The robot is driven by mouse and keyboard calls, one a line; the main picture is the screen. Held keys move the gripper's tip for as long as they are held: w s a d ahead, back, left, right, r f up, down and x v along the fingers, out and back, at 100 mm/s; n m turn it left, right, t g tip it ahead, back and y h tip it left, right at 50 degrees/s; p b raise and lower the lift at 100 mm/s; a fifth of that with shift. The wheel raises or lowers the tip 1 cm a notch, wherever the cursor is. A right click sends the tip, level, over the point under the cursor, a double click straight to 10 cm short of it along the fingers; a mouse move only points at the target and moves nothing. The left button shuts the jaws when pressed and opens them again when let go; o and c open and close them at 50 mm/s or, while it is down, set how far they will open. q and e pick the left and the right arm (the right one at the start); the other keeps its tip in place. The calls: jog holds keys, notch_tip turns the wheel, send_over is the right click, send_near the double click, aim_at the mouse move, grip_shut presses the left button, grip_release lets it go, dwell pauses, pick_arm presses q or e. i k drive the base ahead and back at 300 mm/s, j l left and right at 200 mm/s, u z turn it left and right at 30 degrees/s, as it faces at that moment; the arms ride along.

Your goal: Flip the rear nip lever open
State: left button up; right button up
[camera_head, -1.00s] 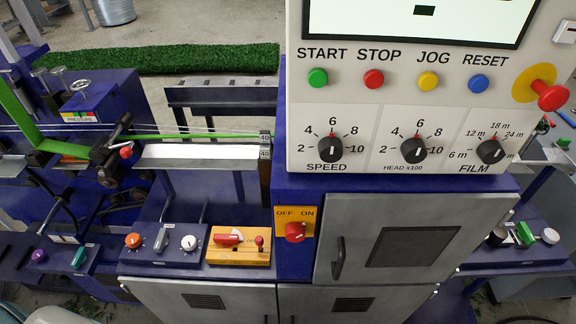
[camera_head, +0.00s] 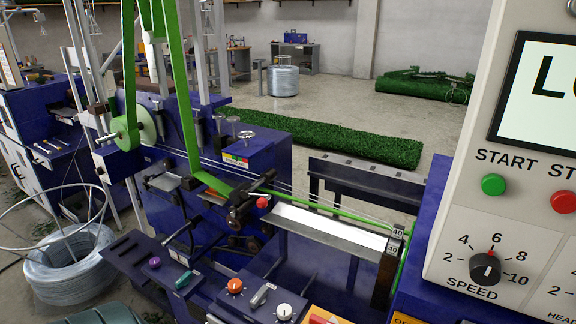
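A dark roller assembly (camera_head: 246,203) with a red-knobbed lever (camera_head: 262,202) sits near the middle of the view, where the green film strip (camera_head: 189,110) comes down and turns onto the line. I cannot tell whether this lever is the rear nip lever, or whether it is open or closed. A green film roll (camera_head: 128,131) is mounted on the frame to the left. Neither of my grippers is in view.
A control panel (camera_head: 490,215) stands close at the right. Below the line are several coloured knobs, including an orange one (camera_head: 235,286). A wire coil (camera_head: 68,270) lies on the floor at left. Green turf (camera_head: 330,138) lies behind, with open floor beyond.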

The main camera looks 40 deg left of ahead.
aim_at(243, 192)
jog(key=u, duration=1.7)
